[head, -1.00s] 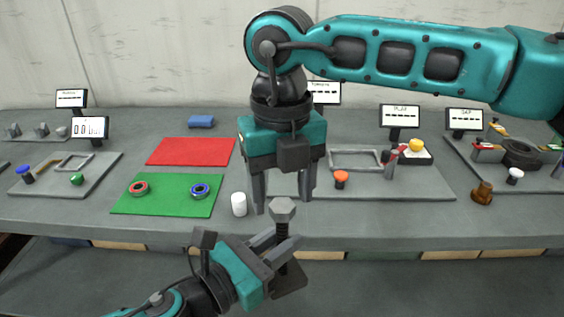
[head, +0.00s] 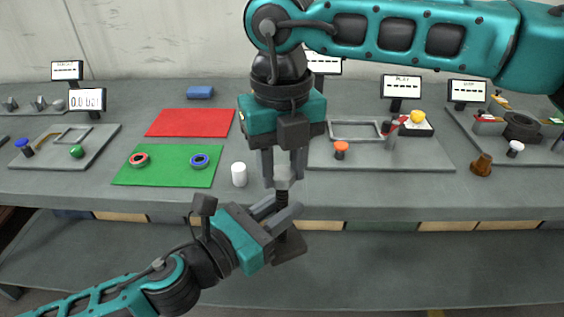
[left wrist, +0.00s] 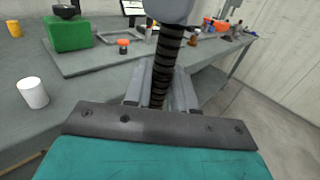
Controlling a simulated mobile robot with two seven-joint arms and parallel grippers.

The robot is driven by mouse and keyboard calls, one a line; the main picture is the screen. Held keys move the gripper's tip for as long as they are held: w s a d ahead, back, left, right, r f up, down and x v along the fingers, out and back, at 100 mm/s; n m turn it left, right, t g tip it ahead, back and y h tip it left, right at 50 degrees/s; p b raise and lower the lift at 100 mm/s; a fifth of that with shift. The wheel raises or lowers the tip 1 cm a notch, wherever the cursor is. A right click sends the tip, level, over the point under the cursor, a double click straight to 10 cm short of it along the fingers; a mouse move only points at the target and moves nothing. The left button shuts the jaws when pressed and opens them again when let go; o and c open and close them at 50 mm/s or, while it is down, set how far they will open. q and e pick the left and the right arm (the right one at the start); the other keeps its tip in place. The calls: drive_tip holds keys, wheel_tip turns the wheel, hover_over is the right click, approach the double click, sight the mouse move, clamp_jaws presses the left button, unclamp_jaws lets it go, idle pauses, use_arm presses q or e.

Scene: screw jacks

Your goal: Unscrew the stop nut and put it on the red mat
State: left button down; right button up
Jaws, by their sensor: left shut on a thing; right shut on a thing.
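A screw jack is held upright in front of the table. Its dark threaded rod (left wrist: 165,65) stands above a dark base (head: 290,248), with the grey stop nut (head: 282,182) at the top. My left gripper (head: 284,207) is shut on the jack below the nut; the rod rises between its fingers in the left wrist view. My right gripper (head: 283,177) points down from above and is shut on the stop nut, its fingers partly covering it. The nut's underside shows at the top of the left wrist view (left wrist: 172,8). The red mat (head: 190,122) lies flat and bare at the left back.
A green mat (head: 165,177) with a red ring (head: 139,160) and a blue ring (head: 200,160) lies in front of the red mat. A white cylinder (head: 239,175) stands near the table's front edge. Panels with buttons and small displays stand left and right.

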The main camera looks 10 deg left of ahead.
use_arm(q)
drive_tip(key=shift+r, duration=0.15)
use_arm(e)
drive_tip(key=shift+c, duration=0.8)
drive_tip(key=n, duration=1.1)
drive_tip(key=shift+n, duration=0.3)
drive_tip(key=shift+r, duration=0.2)
drive_tip(key=shift+r, duration=1)
clamp_jaws()
unclamp_jaws()
